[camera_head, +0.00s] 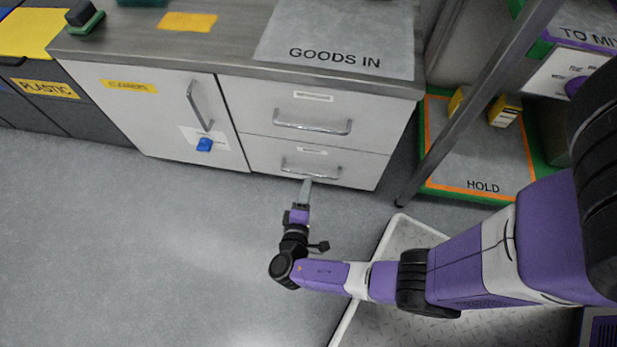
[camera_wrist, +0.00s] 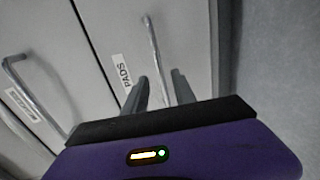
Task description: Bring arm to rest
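My arm reaches in from the right in the head view, with my gripper (camera_head: 305,187) low in front of the lower drawer (camera_head: 345,170). Its fingertips are near the lower drawer's bar handle (camera_head: 311,169). In the wrist view my gripper (camera_wrist: 160,80) has its two grey fingers apart. The handle (camera_wrist: 152,45) of the drawer labelled PADS runs down to between the fingers. I cannot tell whether they touch it. The lower drawer looks shut.
The upper drawer (camera_head: 318,113) and the cleaners cupboard (camera_head: 150,110) look shut. A grey post (camera_head: 470,105) and the HOLD shelf (camera_head: 485,165) stand at right. Floor (camera_head: 150,240) at left is clear.

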